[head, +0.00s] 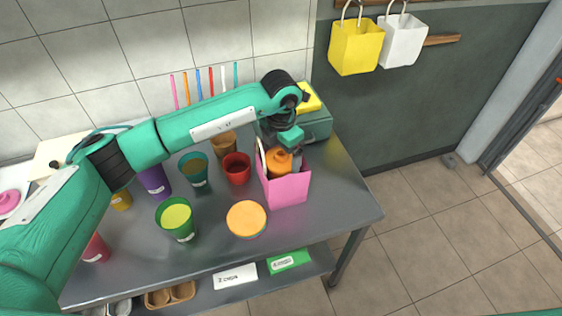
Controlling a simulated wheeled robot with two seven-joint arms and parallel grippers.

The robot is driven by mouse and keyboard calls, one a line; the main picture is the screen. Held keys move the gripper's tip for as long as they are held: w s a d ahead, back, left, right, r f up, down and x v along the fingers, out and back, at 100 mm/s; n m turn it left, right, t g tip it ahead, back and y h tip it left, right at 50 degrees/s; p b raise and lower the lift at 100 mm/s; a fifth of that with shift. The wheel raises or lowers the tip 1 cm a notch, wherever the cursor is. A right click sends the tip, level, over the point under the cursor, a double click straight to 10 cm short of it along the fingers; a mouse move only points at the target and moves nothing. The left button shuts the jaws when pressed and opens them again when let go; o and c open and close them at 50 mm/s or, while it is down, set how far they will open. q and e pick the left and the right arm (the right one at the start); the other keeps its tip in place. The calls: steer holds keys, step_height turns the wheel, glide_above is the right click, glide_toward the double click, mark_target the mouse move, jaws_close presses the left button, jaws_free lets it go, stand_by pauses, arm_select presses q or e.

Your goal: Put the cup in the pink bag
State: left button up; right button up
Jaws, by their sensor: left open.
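The pink bag (287,191) stands upright and open at the front right of the steel table. An orange object (279,161), which looks like a cup, sits partly inside the bag, its upper part showing above the rim. My left gripper (289,146) is open, directly above the bag's mouth and close to the orange object. Whether its fingers touch the object is hidden. My left arm reaches across from the left. My right gripper is not in view.
Several cups stand on the table (325,205), including a green one (176,219), an orange-topped one (246,219), a red one (237,169) and a teal one (194,170). A yellow bag (356,47) and a white bag (402,40) hang on the wall. The table's right end is clear.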

arm_select(q)
step_height(320, 180, up, 8)
steer(key=b, duration=0.1)
stand_by(0.6)
